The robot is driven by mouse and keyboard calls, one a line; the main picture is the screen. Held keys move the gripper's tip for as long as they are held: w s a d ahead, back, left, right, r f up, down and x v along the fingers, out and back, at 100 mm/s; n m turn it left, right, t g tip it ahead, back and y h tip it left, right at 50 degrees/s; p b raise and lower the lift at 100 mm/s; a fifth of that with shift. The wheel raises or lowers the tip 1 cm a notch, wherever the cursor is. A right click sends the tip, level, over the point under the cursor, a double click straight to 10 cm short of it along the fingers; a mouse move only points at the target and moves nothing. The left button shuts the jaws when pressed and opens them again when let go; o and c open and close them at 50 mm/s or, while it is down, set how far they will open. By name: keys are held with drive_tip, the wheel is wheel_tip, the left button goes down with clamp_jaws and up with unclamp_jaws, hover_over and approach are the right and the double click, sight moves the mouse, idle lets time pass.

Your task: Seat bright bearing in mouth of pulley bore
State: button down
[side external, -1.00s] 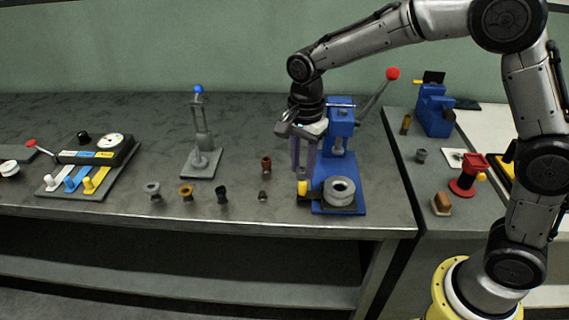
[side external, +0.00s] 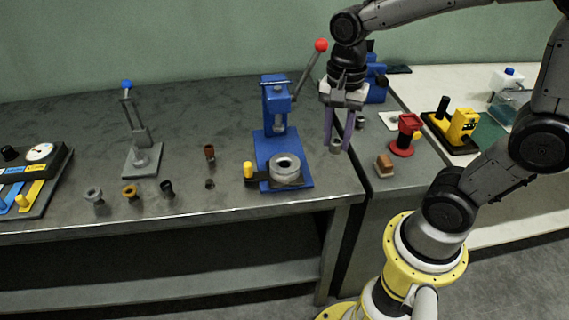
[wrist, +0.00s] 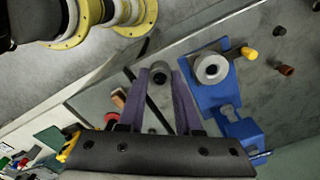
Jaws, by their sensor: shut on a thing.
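The grey pulley (side external: 285,168) lies on the base of the blue press (side external: 270,142), with its dark bore facing up. It also shows in the wrist view (wrist: 211,68), to the right of my fingers. My gripper (side external: 337,146) is shut on a small light-grey ring, which looks like the bright bearing (side external: 336,148). In the wrist view the bearing (wrist: 158,77) sits between my two purple fingertips (wrist: 160,72), its dark hole showing. My gripper is to the right of the press, apart from the pulley, near the bench's right edge. Its exact height is unclear.
The press lever with a red ball (side external: 321,45) rises near my wrist. Several loose bushings, including a brass one (side external: 130,192), stand left. A red fixture (side external: 406,134) and brown block (side external: 384,165) are right.

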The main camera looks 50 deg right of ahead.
drive_tip(key=shift+w+d, duration=0.2)
drive_tip(key=shift+w, duration=0.1)
approach(285, 165)
drive_tip(key=s+r, duration=0.3)
drive_tip(key=s, duration=0.2)
drive_tip(key=w+f, duration=0.3)
drive_tip(key=f, duration=0.1)
drive_tip(key=shift+w, duration=0.25)
drive_tip(key=shift+w+f, duration=0.65)
drive_tip(key=shift+f, duration=0.05)
drive_tip(key=shift+w+f, duration=0.15)
drive_tip(key=shift+f, duration=1.55)
drive_tip(key=shift+f, duration=0.1)
drive_tip(key=c, duration=0.6)
unclamp_jaws()
